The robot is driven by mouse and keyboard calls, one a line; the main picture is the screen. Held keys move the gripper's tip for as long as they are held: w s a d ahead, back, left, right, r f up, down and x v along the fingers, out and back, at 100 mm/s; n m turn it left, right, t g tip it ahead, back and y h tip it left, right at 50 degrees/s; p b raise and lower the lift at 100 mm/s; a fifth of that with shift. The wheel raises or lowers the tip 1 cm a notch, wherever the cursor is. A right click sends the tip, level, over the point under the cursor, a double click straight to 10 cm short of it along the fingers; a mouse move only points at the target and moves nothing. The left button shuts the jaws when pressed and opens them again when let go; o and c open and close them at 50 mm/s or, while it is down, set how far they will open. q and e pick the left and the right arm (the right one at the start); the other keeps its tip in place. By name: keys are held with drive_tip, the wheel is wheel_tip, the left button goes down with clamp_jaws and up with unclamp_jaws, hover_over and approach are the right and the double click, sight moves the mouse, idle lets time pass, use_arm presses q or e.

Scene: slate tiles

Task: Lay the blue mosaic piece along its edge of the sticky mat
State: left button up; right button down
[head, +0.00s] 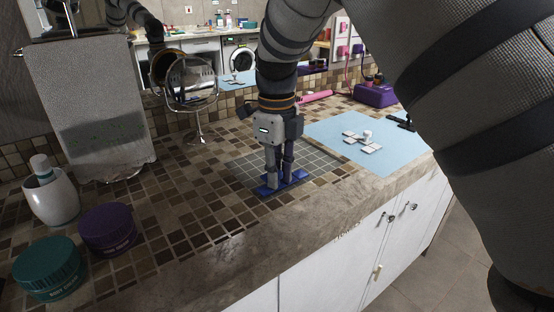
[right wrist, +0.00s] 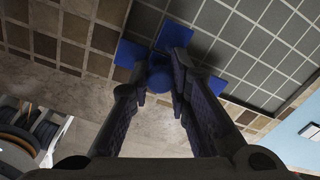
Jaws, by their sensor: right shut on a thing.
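The blue mosaic piece (head: 270,190) is made of several flat blue squares with a round blue knob. My right gripper (head: 279,179) is shut on the knob, fingers pointing down, with the piece low at the near left edge of the sticky mat (head: 318,161), a dark grey grid. In the right wrist view the knob sits between the fingertips (right wrist: 164,72), and blue squares (right wrist: 130,52) show around them along the mat's (right wrist: 245,62) border. I cannot tell whether the piece touches the mat. The fingers hide part of it. My left gripper is out of view.
A light blue sheet (head: 325,128) at the right bears a white piece (head: 362,141) with a knob. A round mirror (head: 191,85) stands behind. A purple jar (head: 107,228), teal jar (head: 48,268) and white cup (head: 52,198) stand left. The counter's front edge is close.

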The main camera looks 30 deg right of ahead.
drive_tip(key=shift+f, duration=0.35)
drive_tip(key=shift+f, duration=0.6)
idle(0.3)
idle(0.4)
drive_tip(key=c, duration=1.4)
unclamp_jaws()
drive_tip(key=shift+r, duration=0.1)
wheel_tip(320, 180, up, 12)
drive_tip(key=shift+f, duration=0.1)
